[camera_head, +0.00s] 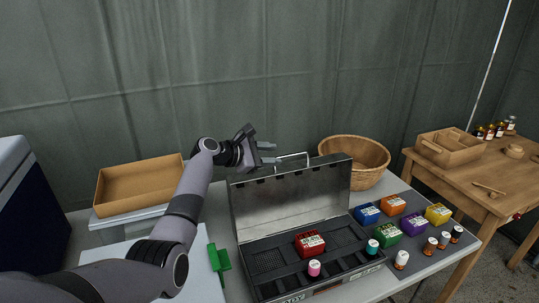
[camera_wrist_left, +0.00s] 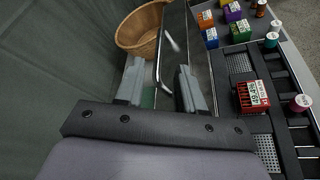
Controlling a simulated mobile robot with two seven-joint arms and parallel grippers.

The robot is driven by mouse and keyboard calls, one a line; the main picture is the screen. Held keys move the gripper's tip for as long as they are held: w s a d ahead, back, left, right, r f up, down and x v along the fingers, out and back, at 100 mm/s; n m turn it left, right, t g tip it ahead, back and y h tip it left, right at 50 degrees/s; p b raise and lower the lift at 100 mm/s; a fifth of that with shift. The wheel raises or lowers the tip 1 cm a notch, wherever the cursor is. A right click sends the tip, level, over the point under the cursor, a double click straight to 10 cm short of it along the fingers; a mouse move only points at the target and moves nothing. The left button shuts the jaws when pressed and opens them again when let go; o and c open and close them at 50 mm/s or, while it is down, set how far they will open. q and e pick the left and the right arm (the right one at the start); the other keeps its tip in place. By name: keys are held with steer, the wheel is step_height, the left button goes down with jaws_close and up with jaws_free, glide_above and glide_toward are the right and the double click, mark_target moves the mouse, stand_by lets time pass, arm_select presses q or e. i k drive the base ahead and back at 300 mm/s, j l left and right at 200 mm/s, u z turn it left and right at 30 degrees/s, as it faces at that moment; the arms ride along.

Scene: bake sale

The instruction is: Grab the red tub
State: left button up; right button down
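The red tub (camera_head: 310,243) is a small red box with a white label. It sits inside the open metal case (camera_head: 334,193), in the tray, and also shows at the right of the left wrist view (camera_wrist_left: 252,95). My left gripper (camera_head: 270,152) is above the back of the case, behind its raised lid and near the lid's handle (camera_head: 293,156). Its two fingers are apart with nothing between them in the left wrist view (camera_wrist_left: 160,88). The gripper is clear of the red tub. My right gripper is not in view.
Blue (camera_head: 367,214), orange, yellow, green and purple tubs stand right of the case with several small bottles. A pink-topped bottle (camera_head: 314,268) is beside the red tub. A wicker basket (camera_head: 366,152) stands behind. A cardboard box (camera_head: 138,187) and a green object (camera_head: 218,258) are left.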

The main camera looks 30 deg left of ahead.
mark_target(310, 244)
steer(key=k+l, duration=0.7)
steer(key=k, duration=0.2)
